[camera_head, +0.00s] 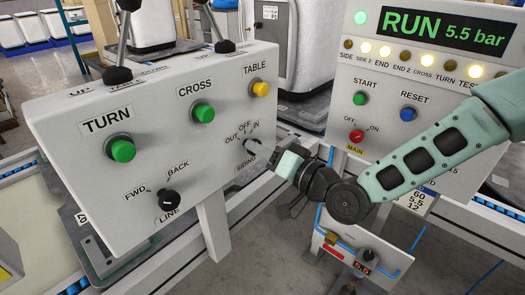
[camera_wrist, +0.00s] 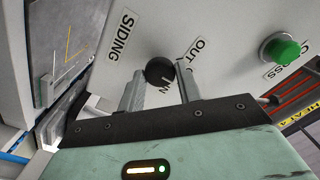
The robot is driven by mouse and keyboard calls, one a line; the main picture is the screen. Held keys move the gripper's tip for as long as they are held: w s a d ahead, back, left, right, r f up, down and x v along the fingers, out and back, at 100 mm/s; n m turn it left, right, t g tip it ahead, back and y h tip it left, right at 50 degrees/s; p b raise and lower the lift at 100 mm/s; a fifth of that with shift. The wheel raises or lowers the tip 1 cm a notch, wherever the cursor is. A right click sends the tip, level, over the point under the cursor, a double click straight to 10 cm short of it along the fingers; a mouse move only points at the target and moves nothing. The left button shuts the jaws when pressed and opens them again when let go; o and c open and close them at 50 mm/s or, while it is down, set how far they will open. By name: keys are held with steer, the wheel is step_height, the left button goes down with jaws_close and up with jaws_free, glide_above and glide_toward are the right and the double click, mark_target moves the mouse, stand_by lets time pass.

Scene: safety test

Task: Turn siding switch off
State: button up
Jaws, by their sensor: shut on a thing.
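The siding switch is a black round knob (camera_wrist: 160,70) on the grey-white control panel (camera_head: 60,190), by the SIDING label and the OUT, OFF and IN marks. In the wrist view my gripper (camera_wrist: 161,82) has one finger on each side of the knob and is shut on it. In the head view my gripper (camera_head: 262,151) reaches the panel's lower right from the right, and its fingers mostly cover the knob. Which mark the knob points to cannot be told. The OFF mark (camera_head: 244,127) shows above the knob in the head view.
A yellow TABLE button (camera_head: 260,88), a green CROSS button (camera_head: 203,111), a green TURN button (camera_head: 121,148) and a black LINE knob (camera_head: 168,199) share the panel. Levers stand on top. A second panel (camera_head: 340,90) at right reads RUN 5.5 bar, with START, RESET and a red MAIN knob.

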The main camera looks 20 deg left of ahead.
steer(key=o, duration=1)
steer(key=v, duration=1.7)
steer(key=shift+d, duration=0.25)
